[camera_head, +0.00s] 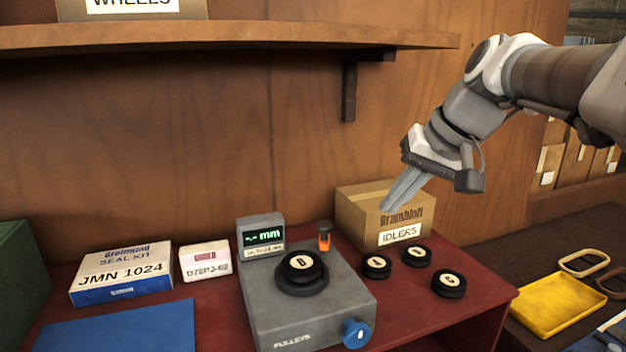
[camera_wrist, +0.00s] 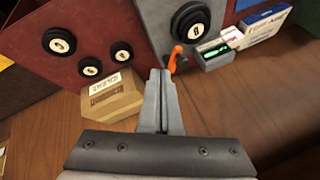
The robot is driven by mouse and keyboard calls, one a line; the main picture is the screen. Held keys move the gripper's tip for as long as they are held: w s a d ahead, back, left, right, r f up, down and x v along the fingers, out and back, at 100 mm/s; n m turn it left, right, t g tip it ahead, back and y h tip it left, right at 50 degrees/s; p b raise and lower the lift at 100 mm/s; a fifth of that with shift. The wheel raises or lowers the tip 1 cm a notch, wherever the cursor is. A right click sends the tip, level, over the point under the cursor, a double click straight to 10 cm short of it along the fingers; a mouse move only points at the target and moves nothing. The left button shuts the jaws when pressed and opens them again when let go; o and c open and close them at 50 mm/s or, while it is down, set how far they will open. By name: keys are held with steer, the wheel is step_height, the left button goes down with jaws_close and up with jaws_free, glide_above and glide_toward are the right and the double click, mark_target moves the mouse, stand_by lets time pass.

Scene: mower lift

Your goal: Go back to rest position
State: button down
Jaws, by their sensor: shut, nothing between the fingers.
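My gripper (camera_head: 388,206) comes in from the upper right in the head view and hangs in the air above the idlers box, its fingers pointing down and left. In the wrist view my gripper (camera_wrist: 160,75) has its two fingers pressed together with nothing between them. The fingers appear close to the orange-tipped part (camera_wrist: 174,58) in that picture, but I cannot tell the distance. No marked rest place shows in either view.
A grey pulleys device (camera_head: 310,310) bears a black pulley (camera_head: 302,268) and has a display (camera_head: 262,238). Black idlers (camera_head: 448,284) lie by the idlers box (camera_head: 385,215) on the red bench (camera_head: 490,300). A shelf (camera_head: 230,38) overhangs the left. A yellow tray (camera_head: 555,303) sits right.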

steer(key=s+f+n+h, duration=0.1)
steer(key=s+f+h, duration=0.3)
steer(key=s+f, duration=1)
steer(key=s, duration=0.4)
steer(key=shift+s+a+f, duration=0.15)
steer(key=shift+s+f, duration=0.05)
steer(key=shift+f, duration=0.1)
stand_by(0.5)
